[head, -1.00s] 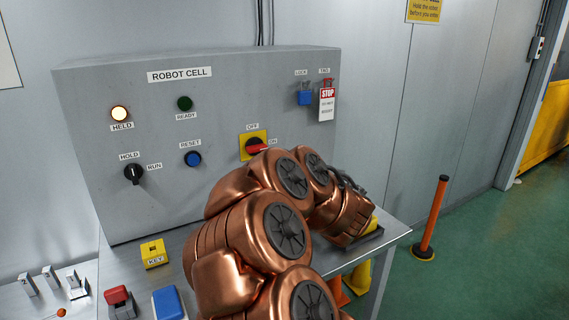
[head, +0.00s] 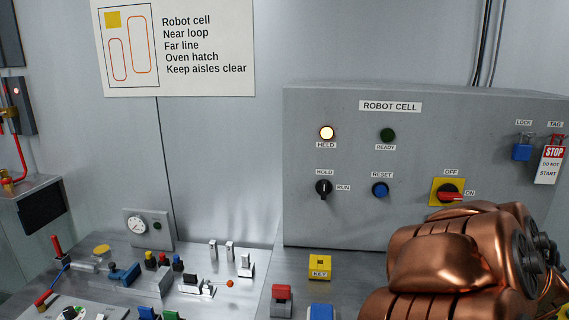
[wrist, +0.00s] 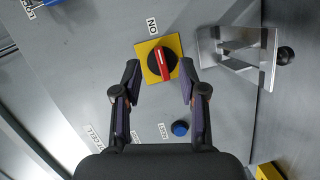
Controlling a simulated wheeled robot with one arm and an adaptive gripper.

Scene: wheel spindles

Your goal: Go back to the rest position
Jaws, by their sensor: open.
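My gripper (wrist: 160,90) is open and empty in the wrist view. Its two dark fingers stand apart, one on each side below the red switch handle (wrist: 162,61) on its yellow plate, with no contact that I can make out. In the head view the red-handled switch (head: 451,196) sits on the grey ROBOT CELL panel (head: 340,230), its handle pointing toward ON. My copper arm fills the lower right of the head view, and the gripper itself is not visible there. The HELD lamp (head: 326,133) glows, and the READY lamp (head: 387,135) is dark green.
A blue lock (head: 521,152) and a STOP tag (head: 551,165) hang at the panel's right. A yellow KEY block (head: 319,267) and small fixtures stand on the bench. A metal bracket (wrist: 237,50) shows near the switch in the wrist view.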

